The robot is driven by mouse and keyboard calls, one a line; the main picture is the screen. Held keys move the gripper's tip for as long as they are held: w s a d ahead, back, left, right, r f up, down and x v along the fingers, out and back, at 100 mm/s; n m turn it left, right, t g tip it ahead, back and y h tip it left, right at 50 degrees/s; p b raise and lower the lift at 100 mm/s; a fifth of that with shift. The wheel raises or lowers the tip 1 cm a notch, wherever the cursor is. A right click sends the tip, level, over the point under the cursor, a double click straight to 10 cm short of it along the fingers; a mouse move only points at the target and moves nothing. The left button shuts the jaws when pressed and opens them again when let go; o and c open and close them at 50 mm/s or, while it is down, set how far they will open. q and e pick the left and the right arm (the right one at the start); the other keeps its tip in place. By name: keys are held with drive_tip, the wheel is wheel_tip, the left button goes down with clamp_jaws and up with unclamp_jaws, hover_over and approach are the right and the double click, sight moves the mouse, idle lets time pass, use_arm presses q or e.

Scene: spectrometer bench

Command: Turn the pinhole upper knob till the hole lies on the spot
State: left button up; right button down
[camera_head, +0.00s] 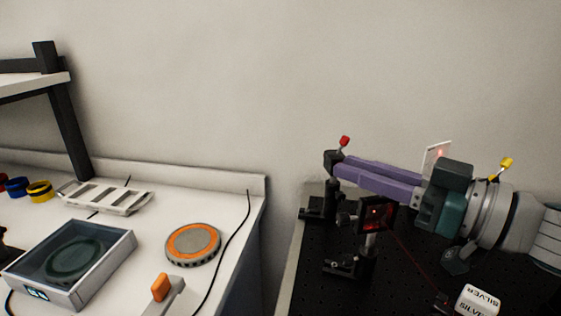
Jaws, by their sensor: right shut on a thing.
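My right gripper (336,161) reaches in from the right with long purple fingers. It is shut at a small dark part with a red-tipped knob (343,142) standing just above the fingertips; the fingers hide most of the grip. Below the fingers, a dark square plate (376,215) on a post has a red glow on its face; I cannot tell its hole. A pale card (431,157) behind the gripper shows a faint red spot. A thin red beam runs right and down from the plate. My left gripper is out of view.
A yellow-tipped knob (506,163) shows behind my right wrist. A white block marked SILVER (477,299) is at the lower right of the black breadboard (410,288). The left bench holds a glass-topped box (118,256), an orange-ringed disc (193,243) and a slotted rack (105,198).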

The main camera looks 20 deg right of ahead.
drive_tip(key=shift+s+a+n+g+y+b, duration=0.2)
drive_tip(key=shift+n+g+y+b, duration=0.85)
drive_tip(key=shift+g+y+b, duration=0.2)
drive_tip(key=shift+s+a+n+g+y+b, duration=0.15)
drive_tip(key=shift+s+n+g+y+b, duration=0.05)
drive_tip(key=shift+n+g+y+b, duration=0.95)
drive_tip(key=shift+s+a+n+g+y+b, duration=0.2)
drive_tip(key=shift+n+g+y+b, duration=0.9)
drive_tip(key=shift+b, duration=0.35)
drive_tip(key=c, duration=0.8)
unclamp_jaws()
drive_tip(key=shift+o, duration=0.2)
